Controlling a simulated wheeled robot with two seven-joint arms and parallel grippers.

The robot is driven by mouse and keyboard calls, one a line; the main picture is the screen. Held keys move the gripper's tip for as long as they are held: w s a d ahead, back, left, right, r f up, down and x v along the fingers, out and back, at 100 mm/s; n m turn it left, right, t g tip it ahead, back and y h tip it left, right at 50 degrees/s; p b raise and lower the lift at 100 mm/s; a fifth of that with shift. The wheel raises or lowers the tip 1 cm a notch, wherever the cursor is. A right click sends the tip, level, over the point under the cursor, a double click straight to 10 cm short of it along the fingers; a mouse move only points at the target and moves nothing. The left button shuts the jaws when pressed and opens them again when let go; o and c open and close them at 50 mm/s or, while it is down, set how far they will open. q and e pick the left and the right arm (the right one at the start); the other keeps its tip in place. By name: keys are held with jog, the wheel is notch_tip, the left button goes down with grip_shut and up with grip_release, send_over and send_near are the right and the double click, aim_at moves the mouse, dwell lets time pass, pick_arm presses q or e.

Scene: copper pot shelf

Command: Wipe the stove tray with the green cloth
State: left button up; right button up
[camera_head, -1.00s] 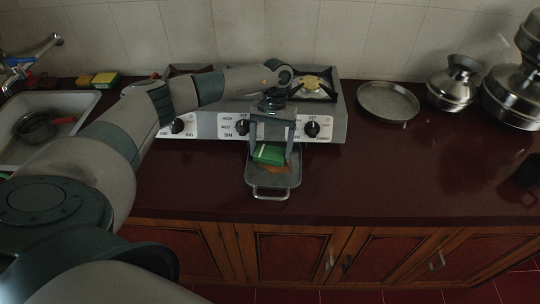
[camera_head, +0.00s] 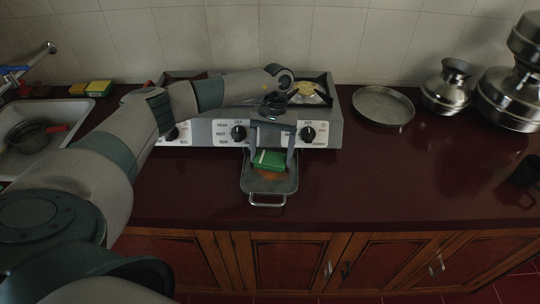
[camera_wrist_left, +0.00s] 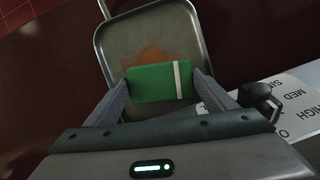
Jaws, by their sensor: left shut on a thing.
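The green cloth (camera_head: 268,160) is a folded green block with a pale stripe; it also shows in the left wrist view (camera_wrist_left: 150,84). My left gripper (camera_head: 271,160) is shut on it, one finger at each end. The cloth is over the pulled-out stove tray (camera_head: 284,186), a grey metal tray with a front handle, also in the left wrist view (camera_wrist_left: 192,30). An orange-brown stain (camera_wrist_left: 150,55) shows on the tray floor beside the cloth, partly hidden by it. I cannot tell whether the cloth touches the tray floor. My right gripper is not in view.
The stove (camera_head: 336,130) with its knobs stands behind the tray. A round metal plate (camera_head: 383,105) and metal pots (camera_head: 446,88) are to the right. A sink (camera_head: 85,108) and sponges (camera_head: 98,88) are at the left.

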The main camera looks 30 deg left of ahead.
aim_at(270, 165)
pick_arm(q)
jog(key=shift+s+d, duration=0.1)
jog(key=shift+s, duration=0.05)
jog(key=shift+s+d+f, duration=0.1)
jog(key=shift+s+d, duration=0.25)
jog(key=shift+s, duration=0.3)
jog(key=shift+s+d+f, duration=0.1)
jog(key=shift+s+d, duration=0.25)
jog(key=shift+s, duration=0.25)
jog(key=shift+s+d, duration=0.15)
jog(key=shift+s, duration=0.15)
jog(key=shift+b, duration=0.35)
jog(key=shift+r, duration=0.1)
jog(key=shift+w, duration=0.1)
